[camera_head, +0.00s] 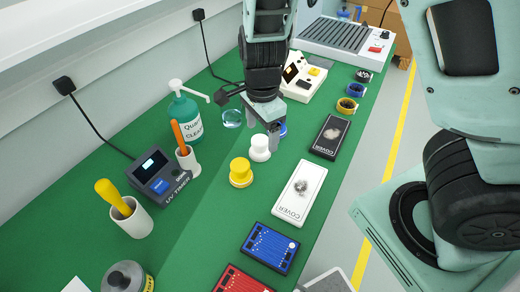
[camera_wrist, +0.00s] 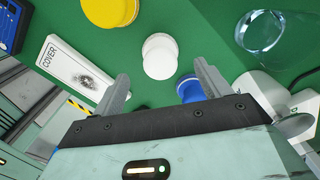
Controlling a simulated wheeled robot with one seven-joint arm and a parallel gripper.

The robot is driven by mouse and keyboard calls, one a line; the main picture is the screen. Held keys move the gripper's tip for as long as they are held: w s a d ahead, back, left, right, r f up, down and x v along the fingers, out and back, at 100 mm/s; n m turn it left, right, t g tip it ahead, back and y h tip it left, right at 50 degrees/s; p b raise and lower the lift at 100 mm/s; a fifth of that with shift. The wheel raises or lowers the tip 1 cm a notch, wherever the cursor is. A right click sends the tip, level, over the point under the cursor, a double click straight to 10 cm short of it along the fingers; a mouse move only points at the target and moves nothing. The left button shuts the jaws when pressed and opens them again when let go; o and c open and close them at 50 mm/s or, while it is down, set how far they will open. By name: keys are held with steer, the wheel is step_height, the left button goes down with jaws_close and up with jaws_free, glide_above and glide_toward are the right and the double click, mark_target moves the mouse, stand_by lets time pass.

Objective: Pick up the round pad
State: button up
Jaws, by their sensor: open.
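No thing in view is marked as the round pad, and I cannot tell which round thing it is. A white round stepped piece (camera_head: 260,148) stands on the green table, close below my gripper (camera_head: 262,130). A yellow round piece (camera_head: 241,173) is nearer the camera. A blue round piece (camera_head: 283,129) is partly hidden behind my gripper. In the wrist view my open, empty fingers (camera_wrist: 163,85) spread with the white piece (camera_wrist: 160,56) ahead of the gap. The blue piece (camera_wrist: 188,90) is beside the right finger, and the yellow piece (camera_wrist: 110,10) is at the top.
A clear round glass dish (camera_head: 232,118) is left of my gripper. White (camera_head: 300,193) and black (camera_head: 331,137) cover plates lie to the right. A soap bottle (camera_head: 186,118), a UV timer (camera_head: 160,175) and cups stand left. Tape rolls (camera_head: 347,105) lie along the right edge.

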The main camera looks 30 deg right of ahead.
mark_target(260, 140)
steer(key=f+b, duration=0.1)
steer(key=f, duration=0.4)
steer(key=shift+a+f, duration=0.15)
steer(key=shift+a, duration=0.05)
steer(key=c, duration=1.2)
steer(key=shift+o, duration=0.2)
step_height(260, 140, up, 10)
steer(key=p, duration=0.2)
steer(key=shift+p, duration=0.35)
